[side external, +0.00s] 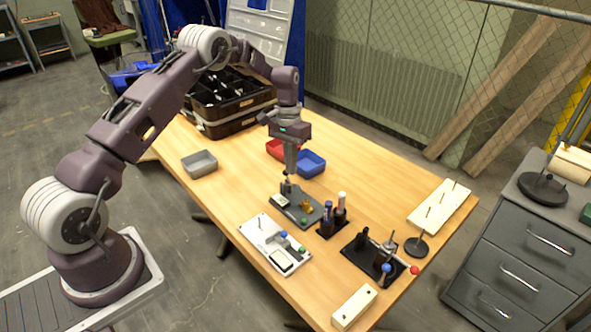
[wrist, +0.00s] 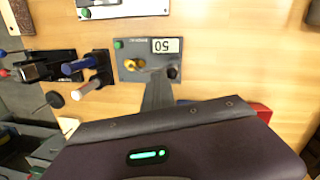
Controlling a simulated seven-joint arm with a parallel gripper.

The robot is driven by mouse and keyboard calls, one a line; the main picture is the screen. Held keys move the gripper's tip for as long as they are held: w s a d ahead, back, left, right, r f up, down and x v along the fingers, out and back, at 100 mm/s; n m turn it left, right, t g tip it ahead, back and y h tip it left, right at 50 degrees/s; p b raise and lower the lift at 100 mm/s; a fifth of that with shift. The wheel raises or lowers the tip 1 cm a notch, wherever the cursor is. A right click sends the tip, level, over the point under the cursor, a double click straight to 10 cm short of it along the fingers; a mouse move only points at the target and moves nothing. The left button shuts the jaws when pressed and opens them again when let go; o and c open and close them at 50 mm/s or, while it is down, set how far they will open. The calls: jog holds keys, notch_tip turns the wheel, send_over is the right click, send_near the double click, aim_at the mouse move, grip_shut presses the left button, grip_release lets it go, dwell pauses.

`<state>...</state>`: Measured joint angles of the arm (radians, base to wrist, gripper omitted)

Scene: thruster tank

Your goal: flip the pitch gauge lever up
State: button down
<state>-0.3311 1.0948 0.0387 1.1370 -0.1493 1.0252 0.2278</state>
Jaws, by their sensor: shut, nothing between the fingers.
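A dark grey gauge panel (side external: 313,214) lies on the table below my gripper, with a small display, a brass fitting and a green button. In the wrist view the panel (wrist: 146,51) has a display (wrist: 165,45) showing digits upside down. A short dark lever with a round black knob (wrist: 172,73) stands near the panel's edge by the display. My gripper (side external: 290,181) points down and is shut and empty. In the wrist view its fingertips (wrist: 158,76) are right beside the black knob; I cannot tell whether they touch it. The label is too small to read.
A white panel (side external: 258,236) with blue and green knobs lies in front. A black holder (side external: 327,231) with upright cylinders stands to the right. Red (side external: 274,147) and blue (side external: 312,163) bins sit behind the gripper. A grey bin (side external: 199,163) is at left, with bare table around it.

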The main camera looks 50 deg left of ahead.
jog(key=shift+a+h, duration=0.8)
jog(key=shift+h, duration=0.1)
jog(key=a, duration=0.1)
jog(key=a+f, duration=0.1)
jog(key=a, duration=0.3)
jog(key=shift+a+f, duration=0.15)
jog(key=shift+f, duration=0.15)
jog(key=shift+r, duration=0.8)
